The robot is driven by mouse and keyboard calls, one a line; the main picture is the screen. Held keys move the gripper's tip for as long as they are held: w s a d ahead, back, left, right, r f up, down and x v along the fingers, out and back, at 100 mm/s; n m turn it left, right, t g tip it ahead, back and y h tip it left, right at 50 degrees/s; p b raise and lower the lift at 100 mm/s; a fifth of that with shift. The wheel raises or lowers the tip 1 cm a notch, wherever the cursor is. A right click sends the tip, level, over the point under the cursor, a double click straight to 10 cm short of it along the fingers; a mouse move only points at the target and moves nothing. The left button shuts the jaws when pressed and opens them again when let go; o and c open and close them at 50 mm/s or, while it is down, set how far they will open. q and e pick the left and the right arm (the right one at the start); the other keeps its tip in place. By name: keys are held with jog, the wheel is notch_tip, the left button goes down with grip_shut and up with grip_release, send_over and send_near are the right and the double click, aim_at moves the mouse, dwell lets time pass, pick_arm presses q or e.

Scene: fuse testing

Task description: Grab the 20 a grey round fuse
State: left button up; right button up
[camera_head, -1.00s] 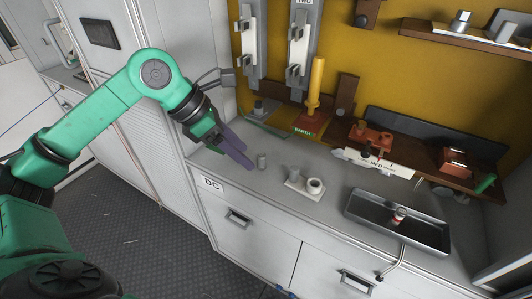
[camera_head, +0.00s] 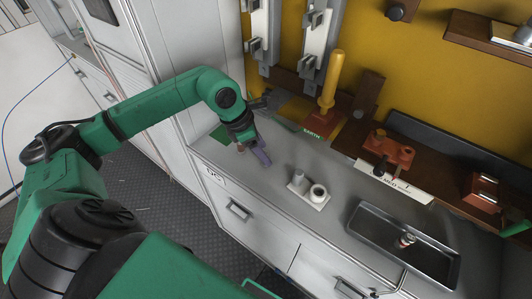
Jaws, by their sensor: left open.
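My left gripper (camera_head: 262,154) is open, its purple fingers pointing down over the left part of the grey counter. The upright grey cylinder seen beside it earlier cannot be made out now; the fingers may hide it. A white base (camera_head: 308,195) just right of the gripper carries a small grey cylinder (camera_head: 298,177) and a white ring-shaped piece (camera_head: 317,193). No rating can be read on these. My right gripper is not in view.
A yellow-handled tool on a red block (camera_head: 320,122) and a red device (camera_head: 390,149) stand along the back of the counter (camera_head: 285,155). Metal brackets (camera_head: 317,40) hang on the yellow wall above. The counter between the white base and the tray is clear.

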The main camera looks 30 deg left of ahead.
pick_arm(q)
jog(key=shift+w+d+f, duration=0.1)
jog(key=shift+d+f, duration=0.2)
jog(key=shift+f, duration=0.6)
jog(key=shift+w+f, duration=0.1)
jog(key=shift+w, duration=0.05)
grip_shut()
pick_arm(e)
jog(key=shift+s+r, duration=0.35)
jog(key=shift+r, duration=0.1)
